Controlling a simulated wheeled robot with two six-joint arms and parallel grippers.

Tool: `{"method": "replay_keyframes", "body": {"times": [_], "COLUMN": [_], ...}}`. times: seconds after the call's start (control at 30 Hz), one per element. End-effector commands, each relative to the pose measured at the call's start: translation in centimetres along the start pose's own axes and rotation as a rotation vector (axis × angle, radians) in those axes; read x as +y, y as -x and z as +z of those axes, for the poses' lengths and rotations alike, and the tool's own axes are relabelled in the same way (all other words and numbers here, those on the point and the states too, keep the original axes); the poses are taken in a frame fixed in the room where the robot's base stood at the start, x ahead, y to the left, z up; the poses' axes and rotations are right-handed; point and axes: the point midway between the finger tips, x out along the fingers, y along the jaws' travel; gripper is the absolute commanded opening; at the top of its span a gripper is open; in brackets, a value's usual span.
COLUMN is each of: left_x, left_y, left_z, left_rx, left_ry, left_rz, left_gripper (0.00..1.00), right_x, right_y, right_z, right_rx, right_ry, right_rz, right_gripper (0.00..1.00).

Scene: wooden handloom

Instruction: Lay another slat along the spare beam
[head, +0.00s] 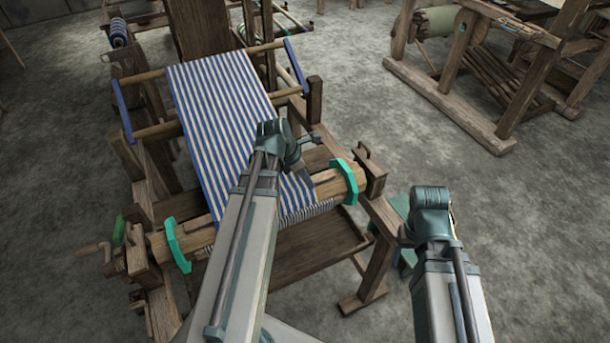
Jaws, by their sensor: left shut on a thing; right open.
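A thick wooden front beam (335,185) crosses the loom, with a teal clamp (176,245) near its left end and another teal clamp (347,181) near its right end. I cannot tell whether this is the spare beam. Blue-and-white striped cloth (215,120) runs down to it. My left gripper (313,138) is above the cloth's right edge, behind the front beam. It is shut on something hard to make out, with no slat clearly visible. My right gripper (405,236), open, is right of the loom, mostly hidden by its wrist.
A green-handled crank (118,231) is at the loom's left. A teal stool (395,215) is partly hidden behind my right arm. A loom post (315,102) stands near my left gripper. Another wooden loom (470,85) is at the upper right. Bare floor (540,230) lies to the right.

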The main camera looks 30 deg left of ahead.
Motion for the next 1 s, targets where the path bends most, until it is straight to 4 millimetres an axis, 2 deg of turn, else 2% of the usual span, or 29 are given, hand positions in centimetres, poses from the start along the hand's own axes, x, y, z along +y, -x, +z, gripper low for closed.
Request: {"method": "replay_keyframes", "body": {"times": [0.27,0.3,0.47,0.5,0.8,1.0], "left_x": [-0.1,-0.1,-0.1,-0.1,-0.1,-0.1], "left_y": [0.0,0.0,0.0,0.0,0.2,2.5], "left_z": [0.0,0.0,0.0,0.0,0.0,0.2], "left_rx": [-0.001,-0.001,-0.001,-0.001,-0.001,0.000], "left_ry": [0.001,0.001,0.001,0.001,0.000,0.000], "left_rz": [0.000,0.000,0.000,0.000,0.000,0.000], "left_gripper": [0.00,0.40,0.69,0.72,0.72,0.72], "right_x": [0.0,0.0,0.0,0.0,0.0,0.2], "right_y": [0.0,0.0,0.0,0.0,0.2,2.4], "right_z": [0.0,0.0,0.0,0.0,0.0,0.1], "right_rx": [0.000,0.000,0.000,0.000,0.000,0.000], "right_ry": [0.000,0.000,0.000,0.000,0.000,0.000], "right_rz": [0.000,0.000,0.000,0.000,0.000,0.000], "right_gripper": [0.71,0.71,0.71,0.71,0.71,0.71]}}
